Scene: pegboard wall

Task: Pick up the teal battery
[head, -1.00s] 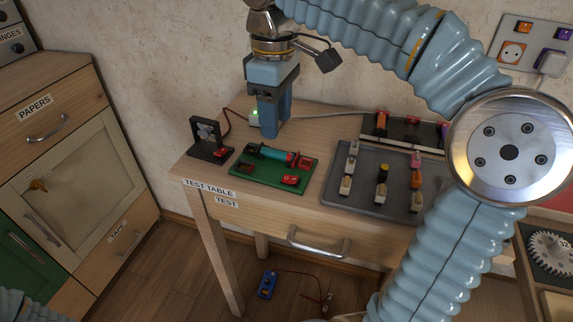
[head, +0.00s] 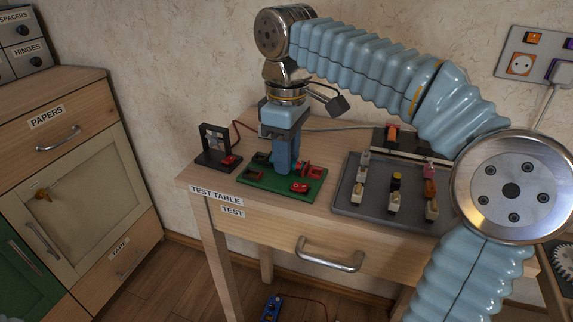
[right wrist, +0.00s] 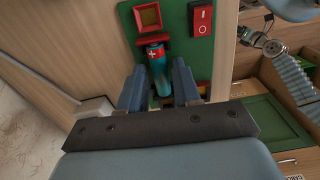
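The teal battery (right wrist: 160,74), with a red end marked by a plus, lies in a holder on the green board (head: 272,192). In the head view my right gripper (head: 286,170) points down onto the board and hides most of the battery. In the right wrist view the fingers of my right gripper (right wrist: 160,82) stand apart, one on each side of the battery. I see no clear sign of them squeezing it.
A dark stand (head: 217,150) is left of the board on the test table. A grey tray (head: 375,203) with several small parts is to its right. A red switch (right wrist: 200,18) sits on the board. The wall is close behind.

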